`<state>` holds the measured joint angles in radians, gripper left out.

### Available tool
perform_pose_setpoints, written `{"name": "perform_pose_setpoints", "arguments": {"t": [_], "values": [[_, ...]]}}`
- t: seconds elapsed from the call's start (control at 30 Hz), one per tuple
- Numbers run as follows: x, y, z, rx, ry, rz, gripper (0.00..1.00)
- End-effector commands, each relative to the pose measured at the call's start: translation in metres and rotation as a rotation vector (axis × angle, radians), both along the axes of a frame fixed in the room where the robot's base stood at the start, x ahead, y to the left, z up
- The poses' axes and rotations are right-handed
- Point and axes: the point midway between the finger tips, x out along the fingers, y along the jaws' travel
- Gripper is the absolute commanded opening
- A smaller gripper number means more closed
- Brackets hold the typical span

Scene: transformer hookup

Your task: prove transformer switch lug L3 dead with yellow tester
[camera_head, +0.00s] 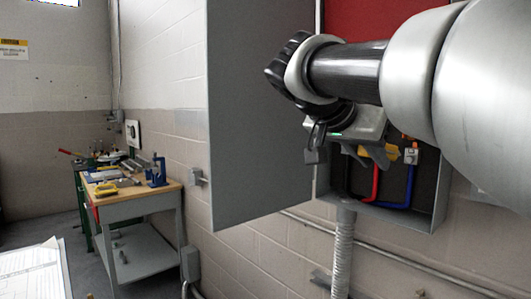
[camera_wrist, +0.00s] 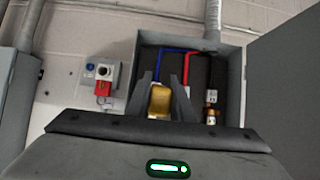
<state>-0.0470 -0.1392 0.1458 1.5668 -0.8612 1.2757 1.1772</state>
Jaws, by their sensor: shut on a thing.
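My gripper (camera_head: 378,158) is in front of the open grey switch box (camera_head: 438,200). In the wrist view my gripper (camera_wrist: 167,98) is shut on the yellow tester (camera_wrist: 159,100), which sits between the two dark fingers. Yellow parts of the tester (camera_head: 392,152) show at the fingers in the head view. A lug with a white tag and brass end (camera_wrist: 211,115) shows right of the fingers in the wrist view. A white-tagged lug (camera_head: 411,155) shows right of the gripper in the head view. I cannot read which is L3, or tell whether the tester touches a lug.
Red cable (camera_head: 376,184) and blue cable (camera_head: 409,190) run inside the box. The open grey door (camera_head: 255,120) stands left of my gripper. A red-fronted wall unit (camera_wrist: 104,88) is beside the box. A workbench (camera_head: 130,196) stands farther left.

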Motion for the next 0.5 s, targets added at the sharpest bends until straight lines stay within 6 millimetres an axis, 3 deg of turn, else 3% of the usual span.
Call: {"name": "perform_pose_setpoints", "arguments": {"t": [0.5], "values": [[0.029,-0.037,0.001,-0.001,0.001,0.000,0.00]]}}
